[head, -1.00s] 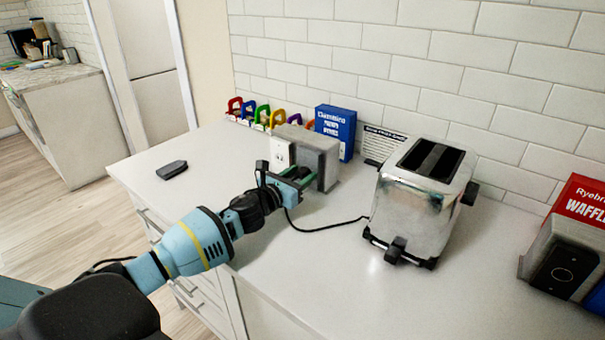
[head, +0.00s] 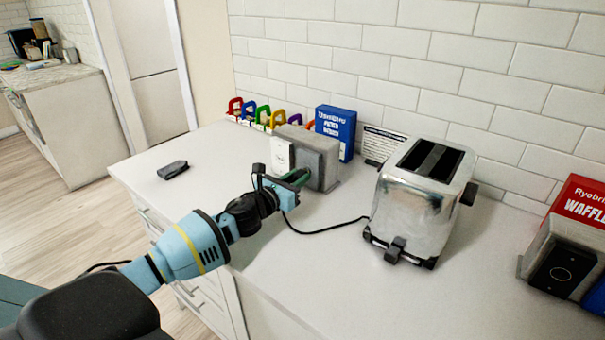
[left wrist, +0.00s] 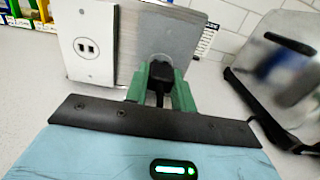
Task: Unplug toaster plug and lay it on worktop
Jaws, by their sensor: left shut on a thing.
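A grey socket box (head: 318,160) with a white outlet plate on its left face (head: 281,156) stands on the worktop (head: 345,275). My left gripper (head: 298,177) is at its front face, with green fingers shut on the black toaster plug (left wrist: 160,73). In the left wrist view the plug is in front of a round socket on the grey face (left wrist: 165,60). Its prongs are hidden, so I cannot tell whether they are still in the socket. A black cord (head: 330,229) runs from the plug along the worktop to the silver toaster (head: 412,205). My right gripper is not in view.
A dark flat object (head: 172,170) lies on the worktop at left. Coloured clips (head: 262,115), a blue box (head: 337,132) and a small sign stand along the tiled wall. A red waffle box (head: 583,203) is at right. The front middle worktop is clear.

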